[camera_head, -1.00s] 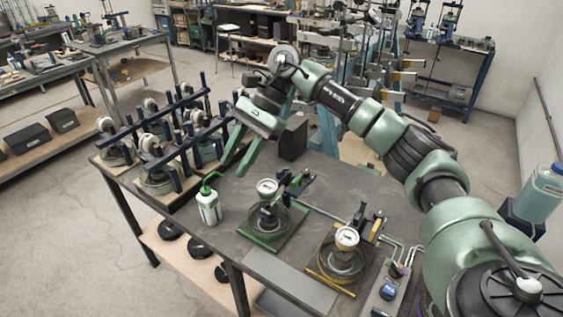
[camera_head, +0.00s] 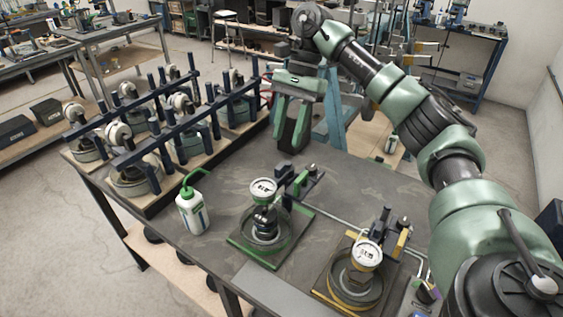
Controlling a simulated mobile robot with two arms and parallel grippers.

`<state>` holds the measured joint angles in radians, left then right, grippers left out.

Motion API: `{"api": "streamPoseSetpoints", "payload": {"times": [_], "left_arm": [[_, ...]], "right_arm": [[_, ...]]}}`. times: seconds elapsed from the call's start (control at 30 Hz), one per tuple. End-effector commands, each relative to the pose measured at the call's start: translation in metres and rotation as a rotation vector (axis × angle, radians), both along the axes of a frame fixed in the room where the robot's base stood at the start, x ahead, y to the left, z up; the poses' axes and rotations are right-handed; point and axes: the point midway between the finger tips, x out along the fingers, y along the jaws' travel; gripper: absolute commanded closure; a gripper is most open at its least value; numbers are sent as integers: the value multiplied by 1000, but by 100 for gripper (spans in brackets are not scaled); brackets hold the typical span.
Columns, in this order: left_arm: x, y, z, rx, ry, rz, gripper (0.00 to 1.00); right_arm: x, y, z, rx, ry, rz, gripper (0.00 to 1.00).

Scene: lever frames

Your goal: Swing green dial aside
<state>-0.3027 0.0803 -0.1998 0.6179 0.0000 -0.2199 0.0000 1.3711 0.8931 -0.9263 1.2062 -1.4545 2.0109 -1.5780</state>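The green dial is a round white-faced gauge (camera_head: 263,190) standing over a round fixture on a green-edged base plate (camera_head: 243,252) in the middle of the bench. A green-tipped arm and dark post (camera_head: 302,185) stand just right of the gauge. My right gripper (camera_head: 290,130) hangs above the back of the bench, beyond and above the dial, fingers pointing down. Its two green fingers look apart with nothing held between them, and it touches no part of the dial. My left gripper is out of view.
A similar yellow-edged station with its own dial (camera_head: 367,253) stands to the right. A white bottle with a green spout (camera_head: 192,211) stands left of the green station. A rack of several gauges (camera_head: 150,150) fills the bench's left side. Bare bench top lies behind the green dial.

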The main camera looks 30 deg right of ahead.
Motion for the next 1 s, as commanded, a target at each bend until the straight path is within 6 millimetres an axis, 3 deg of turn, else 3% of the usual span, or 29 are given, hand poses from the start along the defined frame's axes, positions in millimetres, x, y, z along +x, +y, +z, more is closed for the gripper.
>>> {"api": "streamPoseSetpoints", "payload": {"times": [0.43,0.83,0.93,0.97,1.0], "left_arm": [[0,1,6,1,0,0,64],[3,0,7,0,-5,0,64],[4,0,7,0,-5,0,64],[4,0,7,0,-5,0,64],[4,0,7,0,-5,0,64]], "right_arm": [[-10,23,-56,0,2,-1,65],[-11,26,-65,0,0,-1,65],[-11,26,-65,1,0,0,93],[-11,26,-65,1,0,0,100],[-11,26,-65,1,0,0,100]]}}
